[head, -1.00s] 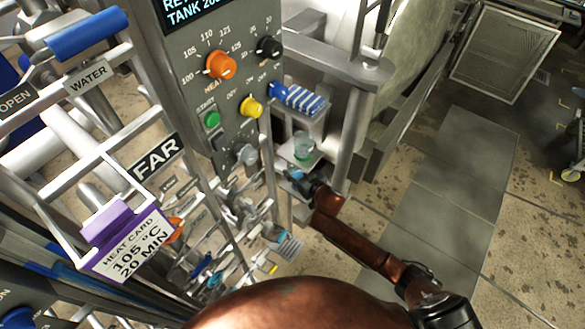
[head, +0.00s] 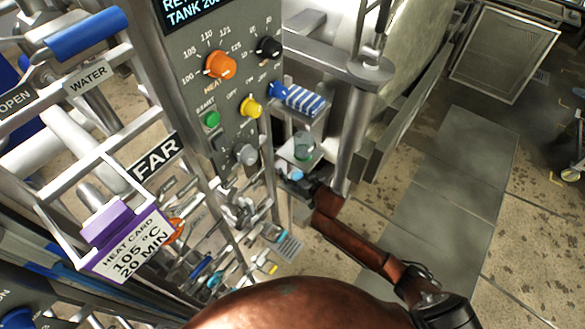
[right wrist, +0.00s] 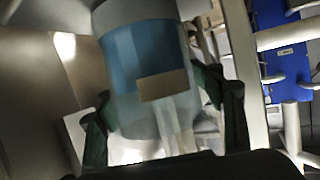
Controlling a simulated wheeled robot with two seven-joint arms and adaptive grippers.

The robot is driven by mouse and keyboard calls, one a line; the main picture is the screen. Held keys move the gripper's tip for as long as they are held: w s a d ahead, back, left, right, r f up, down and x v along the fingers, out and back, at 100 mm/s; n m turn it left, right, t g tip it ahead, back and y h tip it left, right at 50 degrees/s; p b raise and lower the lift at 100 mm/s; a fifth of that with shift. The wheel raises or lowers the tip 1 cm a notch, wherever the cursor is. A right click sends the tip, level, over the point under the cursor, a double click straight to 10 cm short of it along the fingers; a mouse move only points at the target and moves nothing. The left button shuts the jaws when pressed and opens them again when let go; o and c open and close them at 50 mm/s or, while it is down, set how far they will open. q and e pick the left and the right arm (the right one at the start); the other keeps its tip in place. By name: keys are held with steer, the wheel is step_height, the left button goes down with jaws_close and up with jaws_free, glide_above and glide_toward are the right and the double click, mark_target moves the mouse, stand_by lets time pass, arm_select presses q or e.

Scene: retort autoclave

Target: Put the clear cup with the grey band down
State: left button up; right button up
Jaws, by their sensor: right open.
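The clear cup with the grey band (head: 303,147) looks upright on a small grey shelf (head: 290,157) beside the control panel. In the right wrist view the cup (right wrist: 135,75) fills the middle, with its grey band at the top. Blue and tan patches show on or through its wall. My right gripper (head: 291,178) is at the shelf's near side in the head view. Its two dark fingers (right wrist: 165,118) stand on either side of the cup and are open. Its underside is hidden. My left gripper is not in view.
The control panel (head: 222,100) with knobs and buttons stands left of the cup. A blue-striped cloth (head: 302,99) lies behind it. A metal post (head: 350,140) rises to the right. Pipes and the FAR rack (head: 157,158) crowd the left.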

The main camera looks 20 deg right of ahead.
steer(key=shift+r, duration=0.2)
steer(key=p+v, duration=0.2)
steer(key=v, duration=1)
steer(key=shift+f, duration=0.15)
